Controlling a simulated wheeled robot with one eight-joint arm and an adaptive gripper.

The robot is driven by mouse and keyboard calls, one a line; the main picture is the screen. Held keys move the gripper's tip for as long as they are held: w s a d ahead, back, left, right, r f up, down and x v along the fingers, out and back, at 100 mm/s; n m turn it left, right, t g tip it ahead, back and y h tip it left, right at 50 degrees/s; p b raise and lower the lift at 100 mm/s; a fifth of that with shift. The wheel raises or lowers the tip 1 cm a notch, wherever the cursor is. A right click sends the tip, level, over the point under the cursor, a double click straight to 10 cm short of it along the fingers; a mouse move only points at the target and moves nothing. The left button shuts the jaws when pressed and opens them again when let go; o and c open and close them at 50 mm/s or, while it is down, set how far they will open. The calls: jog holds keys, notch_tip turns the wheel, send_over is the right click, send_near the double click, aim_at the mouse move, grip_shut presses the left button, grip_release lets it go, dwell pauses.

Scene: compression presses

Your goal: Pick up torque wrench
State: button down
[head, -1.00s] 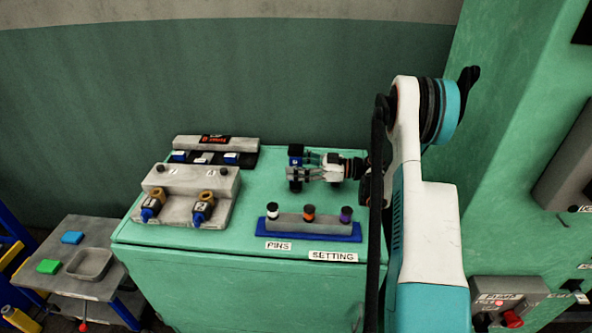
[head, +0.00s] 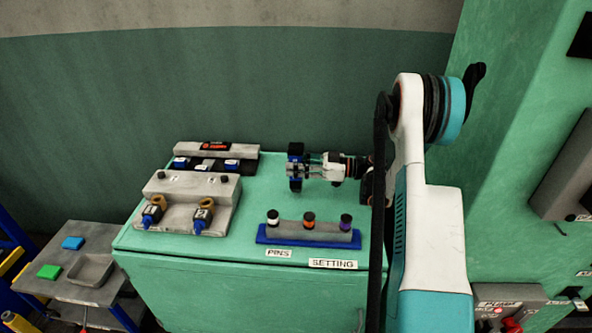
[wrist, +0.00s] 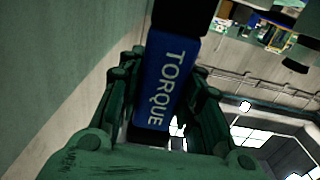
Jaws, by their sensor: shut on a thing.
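The torque wrench (wrist: 165,88) has a blue body with the white word TORQUE and dark ends. In the wrist view it lies between the green-tinted fingers of my gripper (wrist: 163,78), which are shut on it. In the head view my gripper (head: 308,168) points left over the back of the green cabinet top, with the wrench (head: 296,172) across its fingertips, dark with blue parts. The wrench looks roughly upright there. I cannot tell exactly how high it is above the top. Its far end is cut off in the wrist view.
A blue rack (head: 310,237) with several coloured-top pins stands in front of my gripper. A grey fixture (head: 190,190) with blue-labelled tools stands to the left, and a second holder (head: 205,150) is behind it. A small side table (head: 75,285) is at far left.

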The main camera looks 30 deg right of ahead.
notch_tip(320, 180, up, 17)
jog(key=p, duration=0.4)
jog(key=shift+p, duration=0.4)
jog(key=shift+a, duration=0.1)
jog(key=w+a+m+t+h, duration=0.55)
jog(key=w+a, duration=0.35)
jog(key=a, duration=0.3)
jog(key=s+a+f+m+t+h, duration=0.1)
jog(key=s+a+m+t+h, duration=0.1)
jog(key=a+m+h, duration=0.3)
jog(key=shift+s+a+h, duration=0.55)
jog(key=shift+a+h, duration=0.4)
jog(key=shift+h, duration=1.2)
